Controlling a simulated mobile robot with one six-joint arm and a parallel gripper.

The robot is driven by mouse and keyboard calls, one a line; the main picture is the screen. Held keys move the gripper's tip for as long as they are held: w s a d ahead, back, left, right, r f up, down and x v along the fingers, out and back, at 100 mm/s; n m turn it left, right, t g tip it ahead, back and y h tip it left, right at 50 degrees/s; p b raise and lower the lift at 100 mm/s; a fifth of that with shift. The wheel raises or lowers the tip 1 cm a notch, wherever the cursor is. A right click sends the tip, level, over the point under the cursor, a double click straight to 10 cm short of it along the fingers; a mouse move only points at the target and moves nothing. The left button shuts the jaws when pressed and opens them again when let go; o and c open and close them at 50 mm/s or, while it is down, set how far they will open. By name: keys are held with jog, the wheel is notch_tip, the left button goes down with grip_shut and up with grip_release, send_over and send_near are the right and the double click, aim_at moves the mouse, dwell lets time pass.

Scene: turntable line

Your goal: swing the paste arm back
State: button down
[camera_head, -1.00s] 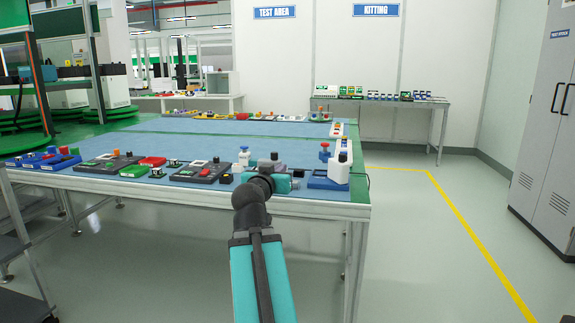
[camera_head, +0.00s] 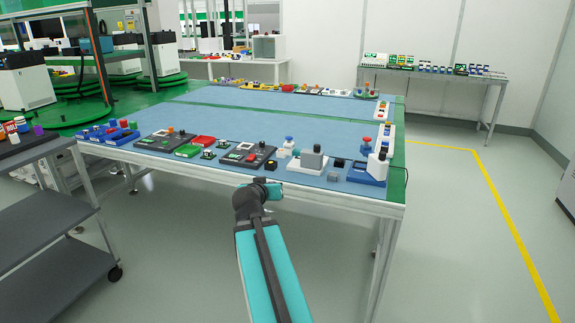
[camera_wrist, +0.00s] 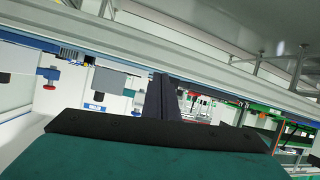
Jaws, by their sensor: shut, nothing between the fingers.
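I cannot tell for sure which part is the paste arm. Near the table's front right corner stands a white-based device with a grey block and a dark knob (camera_head: 311,160). To its right is a blue-and-white device with a black top (camera_head: 377,165). My gripper (camera_head: 270,188) is off the table's front edge, left of and nearer than both devices, touching neither; the wrist partly hides it. In the wrist view, the dark fingers (camera_wrist: 165,98) are shut and empty, with the tilted table edge behind them.
The blue-topped table (camera_head: 250,122) carries several small devices along its front, right and back edges; its middle is clear. A grey shelf cart (camera_head: 50,205) stands at the left. Open floor lies to the right, with a yellow line (camera_head: 500,210).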

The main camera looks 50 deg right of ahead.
jog(key=w+a+f+n+g+y+p, duration=0.1)
jog(key=w+a+f+n+y+p, duration=0.25)
jog(key=a+f+p, duration=0.7)
jog(key=s+a+f+n+g+y+p, duration=0.1)
jog(key=s+a+f+p, duration=0.15)
jog(key=a, duration=0.25)
jog(key=s+a+f+g+y+p, duration=0.1)
jog(key=a+f+p, duration=0.1)
jog(key=a+p, duration=0.3)
jog(key=s+a+f+n+g+y+p, duration=0.1)
jog(key=s+a+f+p, duration=0.15)
jog(key=a, duration=0.35)
jog(key=s+a+f+n+g+y+p, duration=0.1)
jog(key=s+a+p, duration=0.3)
jog(key=s, duration=0.5)
jog(key=s+a+f+n+g+y+p, duration=0.2)
jog(key=s+a+f+g+p, duration=0.1)
jog(key=s+a, duration=0.6)
jog(key=s+a+f+n+g+y+p, duration=0.1)
jog(key=s+a+g+p, duration=0.3)
jog(key=s, duration=0.6)
jog(key=shift+s+a+f+n+y+p, duration=0.3)
jog(key=shift+a+f+y+p, duration=0.25)
jog(key=shift+a, duration=0.7)
